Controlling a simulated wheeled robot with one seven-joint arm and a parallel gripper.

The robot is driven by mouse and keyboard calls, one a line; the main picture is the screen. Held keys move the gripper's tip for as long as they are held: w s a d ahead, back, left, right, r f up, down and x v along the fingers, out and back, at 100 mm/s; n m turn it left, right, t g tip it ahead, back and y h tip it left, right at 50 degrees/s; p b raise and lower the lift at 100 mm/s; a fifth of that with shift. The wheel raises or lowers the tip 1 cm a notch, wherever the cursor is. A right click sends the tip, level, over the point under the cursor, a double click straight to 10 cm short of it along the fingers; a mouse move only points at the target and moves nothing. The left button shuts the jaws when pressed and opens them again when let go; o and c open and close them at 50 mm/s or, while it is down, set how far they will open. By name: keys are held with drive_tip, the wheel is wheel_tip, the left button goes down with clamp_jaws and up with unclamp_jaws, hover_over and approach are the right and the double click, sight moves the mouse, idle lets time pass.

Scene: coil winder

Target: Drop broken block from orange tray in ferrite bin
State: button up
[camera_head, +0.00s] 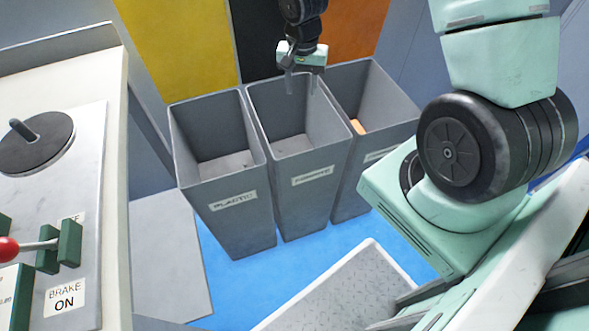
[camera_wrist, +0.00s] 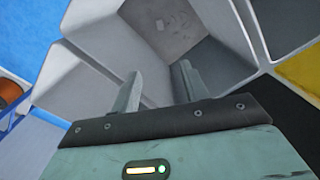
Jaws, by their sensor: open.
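The middle grey bin (camera_head: 318,210) has a label that looks like FERRITE, though it is blurred. My gripper (camera_head: 301,86) is over the mouth of this bin, pointing down, with its fingers apart. In the wrist view my gripper (camera_wrist: 158,76) is open with nothing between the fingers. That view looks into a grey bin (camera_wrist: 205,75), where small grey bits (camera_wrist: 172,26) lie on the floor. I cannot tell whether one of them is the broken block. No orange tray can be made out in either view.
The PLASTIC bin (camera_head: 226,218) stands close on the left, and another bin (camera_head: 387,110) with something orange inside on the right. A console with a BRAKE ON label (camera_head: 66,300) is at the left edge. Blue floor (camera_head: 320,255) is open in front.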

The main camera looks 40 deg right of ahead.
wheel_tip(320, 180, up, 12)
drive_tip(key=p, duration=0.1)
drive_tip(key=shift+p, duration=0.35)
